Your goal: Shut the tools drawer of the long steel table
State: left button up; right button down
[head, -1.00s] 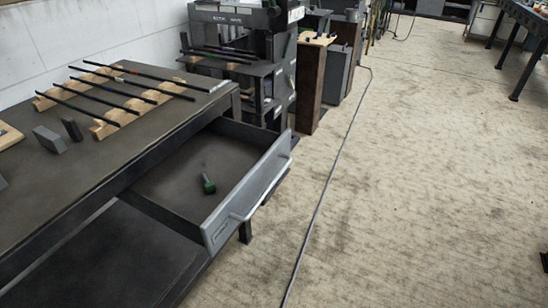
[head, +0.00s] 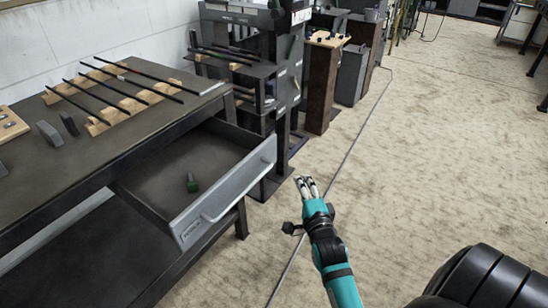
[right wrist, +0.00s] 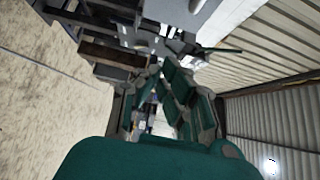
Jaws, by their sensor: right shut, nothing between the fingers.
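The long steel table (head: 30,228) stands at the left in the head view. Its tools drawer (head: 228,192) is pulled out toward the right, with a bar handle on its grey front. My left gripper is not in view.
Dark rods lie on wooden racks (head: 110,120) on the tabletop, beside small grey blocks (head: 50,134). A dark machine stand (head: 270,90) and brown cabinet (head: 322,85) stand behind the drawer. A cable (head: 345,165) runs along the floor. The floor at the right is largely clear.

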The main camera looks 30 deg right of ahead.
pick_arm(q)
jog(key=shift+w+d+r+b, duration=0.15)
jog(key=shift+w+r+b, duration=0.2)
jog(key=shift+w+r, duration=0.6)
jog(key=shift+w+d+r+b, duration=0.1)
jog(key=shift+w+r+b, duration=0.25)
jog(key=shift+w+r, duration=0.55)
pick_arm(e)
jog(key=w+a+x, duration=0.1)
jog(key=a+x, duration=0.1)
jog(key=x, duration=0.9)
jog(key=shift+w+a, duration=0.2)
jog(key=shift+w, duration=0.2)
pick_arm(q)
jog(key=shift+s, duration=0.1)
